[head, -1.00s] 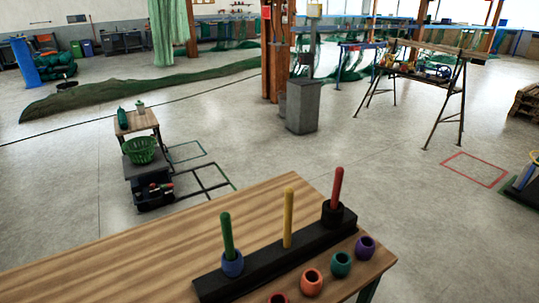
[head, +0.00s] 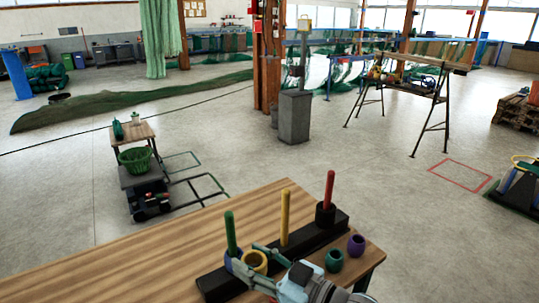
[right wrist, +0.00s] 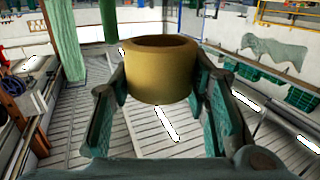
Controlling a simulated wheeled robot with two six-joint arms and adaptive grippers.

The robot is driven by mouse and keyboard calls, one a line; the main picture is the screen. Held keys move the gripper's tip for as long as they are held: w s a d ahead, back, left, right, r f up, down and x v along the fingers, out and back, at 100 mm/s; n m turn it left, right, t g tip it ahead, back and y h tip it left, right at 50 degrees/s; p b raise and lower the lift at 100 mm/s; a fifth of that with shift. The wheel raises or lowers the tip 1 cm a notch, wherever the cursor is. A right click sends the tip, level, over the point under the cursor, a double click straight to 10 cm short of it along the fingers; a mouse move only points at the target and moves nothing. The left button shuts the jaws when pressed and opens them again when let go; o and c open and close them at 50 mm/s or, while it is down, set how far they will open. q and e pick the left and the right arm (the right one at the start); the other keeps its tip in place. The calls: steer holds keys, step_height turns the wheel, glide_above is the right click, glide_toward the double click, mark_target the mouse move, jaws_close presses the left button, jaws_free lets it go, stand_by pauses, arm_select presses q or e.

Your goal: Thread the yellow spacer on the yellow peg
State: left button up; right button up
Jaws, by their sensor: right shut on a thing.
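The yellow spacer (head: 255,264) is a thick ring held between the fingers of my right gripper (head: 253,256). It also shows in the right wrist view (right wrist: 160,85), upright with its hole facing up, between the green-padded fingers of the right gripper (right wrist: 158,92). The yellow peg (head: 285,215) stands bare in the middle of the black base (head: 262,252). In the head view the spacer appears left of the peg and lower, apart from it. The peg is not seen in the right wrist view. My left gripper is not in view.
Teal (head: 334,261) and purple (head: 356,245) spacers lie on the wooden table (head: 150,262). The table's left part is clear.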

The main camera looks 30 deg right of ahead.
steer(key=w+d+r+m+t+h+p, duration=0.1)
steer(key=w+d+r+m+h+p, duration=0.45)
steer(key=w+d, duration=0.6)
arm_select(q)
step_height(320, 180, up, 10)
steer(key=p, duration=0.3)
arm_select(e)
step_height(320, 180, up, 5)
steer(key=m+h, duration=0.2)
steer(key=h, duration=0.4)
glide_above(287, 189)
steer(key=shift+w+f+g, duration=0.1)
steer(key=shift+f+g, duration=0.05)
steer(key=shift+g, duration=0.25)
steer(key=shift+f+b, duration=0.55)
step_height(287, 189, down, 8)
steer(key=b, duration=0.7)
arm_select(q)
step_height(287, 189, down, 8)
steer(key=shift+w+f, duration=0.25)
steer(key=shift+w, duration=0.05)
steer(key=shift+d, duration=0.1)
arm_select(e)
steer(key=o, duration=1.2)
